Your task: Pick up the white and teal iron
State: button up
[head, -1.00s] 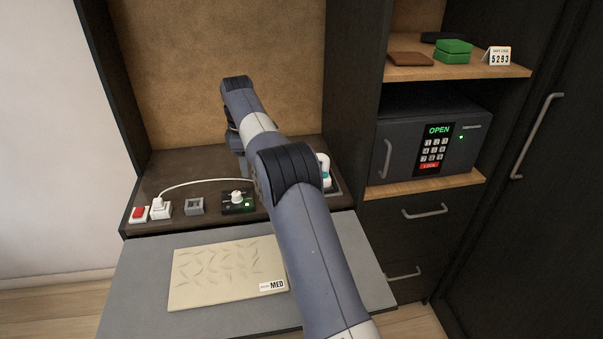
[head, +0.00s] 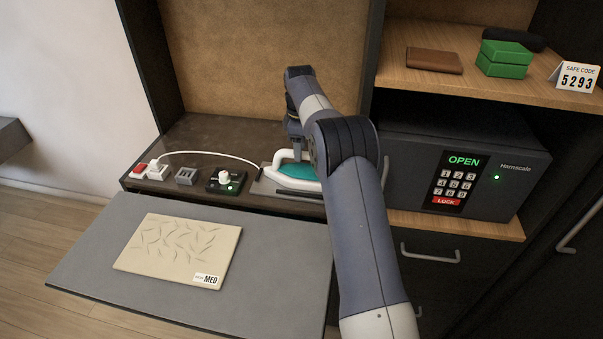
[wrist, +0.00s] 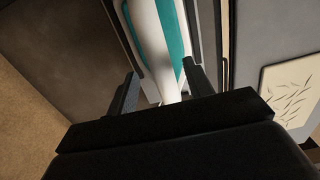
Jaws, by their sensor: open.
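The white and teal iron (head: 299,171) rests on a grey stand (head: 268,187) on the dark counter, partly hidden by my arm in the head view. Its white handle rises on the left side of the teal body. My gripper (head: 297,146) is over the iron, close to the handle. In the wrist view my gripper (wrist: 160,73) is open, with a finger on either side of the iron's white handle (wrist: 155,45). I cannot tell whether either finger touches it.
A white cord runs from the iron area to a plug by a red switch (head: 139,169). A control box with a knob (head: 226,181) and a grey block (head: 187,176) stand left of the iron. The safe (head: 462,165) is at right.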

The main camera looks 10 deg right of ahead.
aim_at(296, 166)
notch_tip(296, 166, down, 5)
jog(key=shift+s+d+f+p, duration=0.1)
jog(key=shift+s+p, duration=0.05)
jog(key=shift+p, duration=0.35)
jog(key=shift+c, duration=0.2)
grip_shut()
dwell(0.8)
